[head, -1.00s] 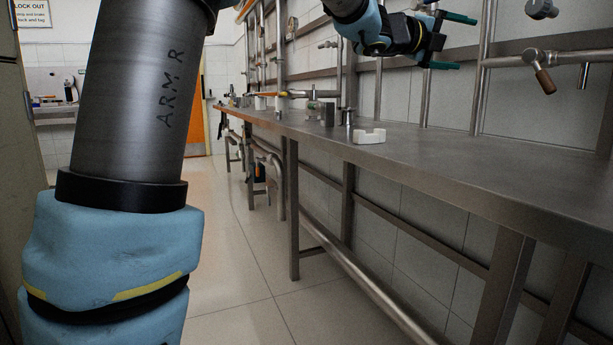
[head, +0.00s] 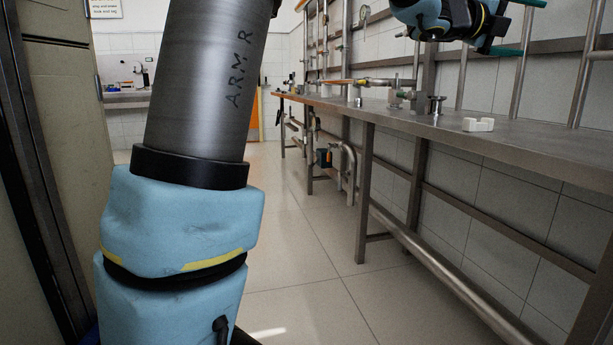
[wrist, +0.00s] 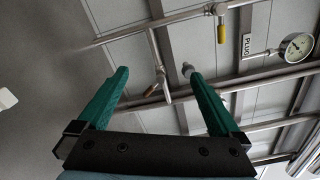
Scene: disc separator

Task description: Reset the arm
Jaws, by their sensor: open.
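My gripper (head: 518,28) is at the upper right of the head view, above the steel bench and partly cut off by the top edge. In the wrist view its two green fingers (wrist: 155,85) stand wide apart with nothing between them. Beyond the fingers are the wall pipes and a tap. My blue and dark grey arm fills the left middle of the head view.
A steel bench (head: 545,138) runs along the right wall. A white block (head: 478,125) and small metal fittings (head: 436,105) stand on it. Pipes line the wall, with a pressure gauge (wrist: 296,47) and a PLUG sign (wrist: 247,44). The tiled floor (head: 300,270) left of the bench is clear.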

